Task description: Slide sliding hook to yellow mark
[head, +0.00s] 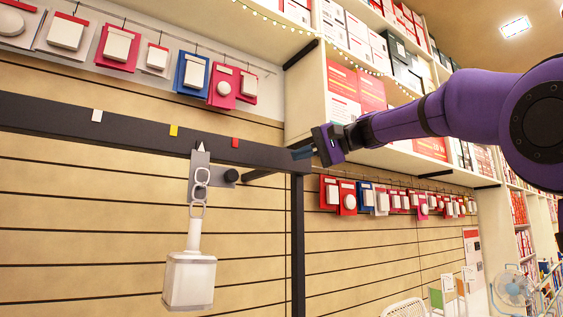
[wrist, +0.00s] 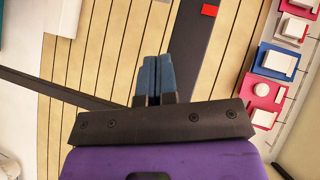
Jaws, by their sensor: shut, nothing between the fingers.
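The sliding hook (head: 199,178) is a grey plate with a pointed top on the dark rail (head: 60,118), with a dark round knob (head: 232,175) at its right. A white lantern (head: 189,279) hangs from it by chain links. The pointer sits between the yellow mark (head: 174,130) and the red mark (head: 235,142). A white mark (head: 97,115) is farther left. My gripper (head: 301,153) is at the rail's right end, right of the hook and apart from it. In the wrist view its blue fingers (wrist: 153,78) are together and empty; the red mark (wrist: 209,10) shows there, the hook does not.
A dark post (head: 297,235) stands under the rail's right end, and a dark bar runs back to the slatted wall (head: 90,230). Packages (head: 115,48) hang above the rail. Shelves of boxes (head: 360,90) are behind my arm.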

